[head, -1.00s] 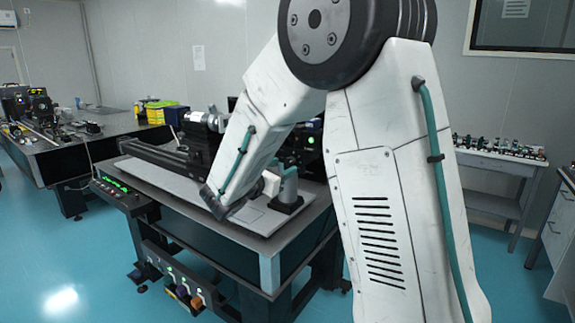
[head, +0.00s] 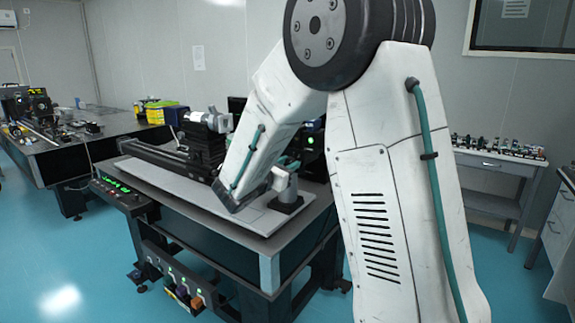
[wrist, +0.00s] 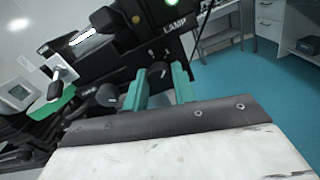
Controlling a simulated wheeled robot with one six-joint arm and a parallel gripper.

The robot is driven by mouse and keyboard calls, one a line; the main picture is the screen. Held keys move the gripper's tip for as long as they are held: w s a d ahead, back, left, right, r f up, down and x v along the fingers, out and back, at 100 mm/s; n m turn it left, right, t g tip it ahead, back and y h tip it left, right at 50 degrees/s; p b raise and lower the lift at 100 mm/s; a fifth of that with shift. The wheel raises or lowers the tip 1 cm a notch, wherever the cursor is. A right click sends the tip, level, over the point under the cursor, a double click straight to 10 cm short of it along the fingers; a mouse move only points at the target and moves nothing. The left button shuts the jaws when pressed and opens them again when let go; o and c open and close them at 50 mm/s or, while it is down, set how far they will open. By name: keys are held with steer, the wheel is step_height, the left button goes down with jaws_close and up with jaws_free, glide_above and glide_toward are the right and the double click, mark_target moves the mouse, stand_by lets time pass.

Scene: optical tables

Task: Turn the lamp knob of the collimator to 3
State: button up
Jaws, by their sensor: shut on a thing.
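In the wrist view a dark round knob (wrist: 158,72) with a light mark sits below the word LAMP on a black housing (wrist: 130,25). My gripper (wrist: 158,82) has its teal fingers on either side of this knob and is shut on it. The mark's scale cannot be read, so I cannot tell the knob's setting. In the head view a dark unit with a green light (head: 311,141) shows behind my forearm. My gripper and the knob are hidden there.
A second dark knob (wrist: 107,95) is close to the left finger. A device with a small screen (wrist: 18,94) is at the far left of the wrist view. The optical table (head: 262,222) has a grey top. Blue floor (head: 60,270) is clear at the left front.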

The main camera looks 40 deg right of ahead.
steer(key=shift+m, duration=0.3)
steer(key=m, duration=0.3)
steer(key=shift+m, duration=0.4)
steer(key=m, duration=0.4)
steer(key=shift+m, duration=0.3)
steer(key=m, duration=0.4)
steer(key=shift+f+m, duration=0.1)
steer(key=shift+m, duration=2.1)
steer(key=o, duration=1)
steer(key=shift+a, duration=0.15)
